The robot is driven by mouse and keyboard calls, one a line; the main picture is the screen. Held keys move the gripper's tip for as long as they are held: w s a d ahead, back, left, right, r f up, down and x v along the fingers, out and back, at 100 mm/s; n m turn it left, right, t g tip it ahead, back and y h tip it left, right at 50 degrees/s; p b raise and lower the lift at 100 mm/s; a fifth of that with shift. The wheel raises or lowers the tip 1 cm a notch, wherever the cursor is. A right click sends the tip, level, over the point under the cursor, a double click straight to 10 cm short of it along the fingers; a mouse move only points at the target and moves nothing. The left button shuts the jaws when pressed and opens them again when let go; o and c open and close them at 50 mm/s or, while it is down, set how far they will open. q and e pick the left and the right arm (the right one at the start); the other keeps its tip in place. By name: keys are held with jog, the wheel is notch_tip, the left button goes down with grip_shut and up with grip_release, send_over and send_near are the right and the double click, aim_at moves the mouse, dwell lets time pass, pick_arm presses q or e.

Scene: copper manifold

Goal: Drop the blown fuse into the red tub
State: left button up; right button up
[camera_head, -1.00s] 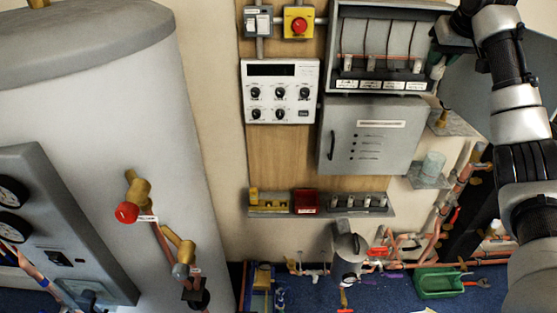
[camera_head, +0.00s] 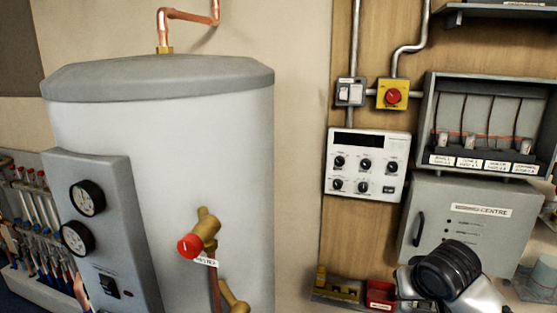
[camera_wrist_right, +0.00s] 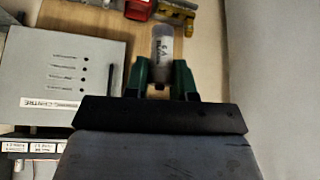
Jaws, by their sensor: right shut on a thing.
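My right gripper (camera_wrist_right: 160,75) is shut on a pale cylindrical fuse (camera_wrist_right: 162,48) with dark printing that reads like "6 A". The fuse sticks out beyond the green fingertips. The red tub (camera_wrist_right: 139,9) is at the top of the right wrist view, ahead of the fuse and slightly left, apart from it. In the head view the red tub (camera_head: 380,293) sits on the low shelf, beside my right arm. That arm hides its own gripper and the fuse there.
A yellow holder (camera_head: 338,286) stands left of the tub. The closed grey cabinet (camera_head: 470,215) is above the shelf, with the open fuse box (camera_head: 490,110) over it. The control panel (camera_head: 367,165) and white tank (camera_head: 150,140) are to the left.

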jog(key=s+a+f+n+b, duration=0.1)
jog(key=s+a+f+b, duration=0.1)
jog(key=s+a+f, duration=0.5)
jog(key=shift+s+a+f, duration=0.2)
jog(key=shift+s+a, duration=0.15)
jog(key=shift+s, duration=0.15)
